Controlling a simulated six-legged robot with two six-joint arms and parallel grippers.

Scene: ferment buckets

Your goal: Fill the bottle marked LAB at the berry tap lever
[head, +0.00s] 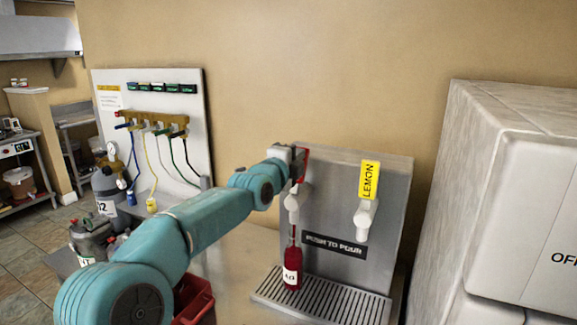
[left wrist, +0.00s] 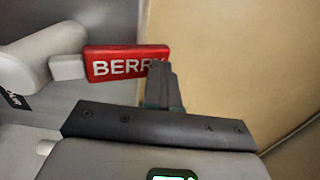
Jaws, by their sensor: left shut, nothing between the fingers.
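The bottle (head: 292,275) stands upright on the drip tray under the left spout of the dispenser. It is red up to its neck, and the small writing on its white label is too blurred to read for certain. The berry tap lever (head: 304,165) is red, above the left tap, and partly hidden by my gripper; its BERRY sign shows in the left wrist view (left wrist: 125,63). My left gripper (head: 296,158) is shut and empty at this lever. Its fingers cover the sign's end in the left wrist view; I cannot tell whether they touch. My right gripper is out of view.
A yellow LEMON lever (head: 369,179) stands on the right tap, above the slotted drip tray (head: 322,302). A large pale appliance (head: 520,190) is close on the right. A red crate (head: 196,302) and grey jugs (head: 106,190) are at the left, below a hose panel (head: 190,110).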

